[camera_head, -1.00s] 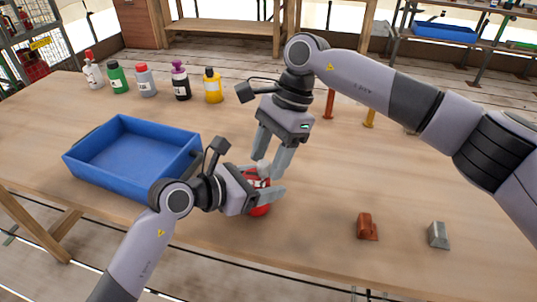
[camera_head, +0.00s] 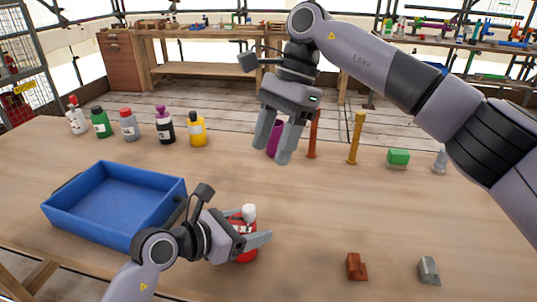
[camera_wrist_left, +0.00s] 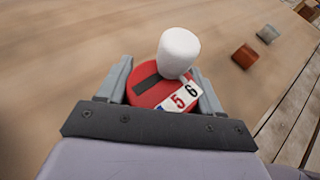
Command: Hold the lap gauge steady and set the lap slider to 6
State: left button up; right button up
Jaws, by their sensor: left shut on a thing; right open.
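The lap gauge (camera_head: 246,257) is a red round body standing on the table near the front. My left gripper (camera_head: 254,224) is shut on it, one finger on each side. In the left wrist view its red top (camera_wrist_left: 148,100) has a dark slot and a white label (camera_wrist_left: 182,98) showing 5 and 6. The white slider knob (camera_head: 249,212) stands up from the top. In the left wrist view the knob (camera_wrist_left: 178,52) is at the slot's far end, nearer the 6 than the 5; its exact setting is unclear. My right gripper (camera_head: 270,155) is open and empty, above and apart from the gauge.
A blue tray (camera_head: 62,212) lies left of the gauge. Several bottles (camera_head: 165,128) stand at the back left. A purple cup (camera_head: 274,140), orange post (camera_head: 312,137), yellow post (camera_head: 355,140) and green block (camera_head: 398,157) stand behind. Brown (camera_head: 356,268) and grey (camera_head: 428,270) blocks lie front right.

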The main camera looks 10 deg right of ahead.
pick_arm(q)
jog(key=o, duration=1.2)
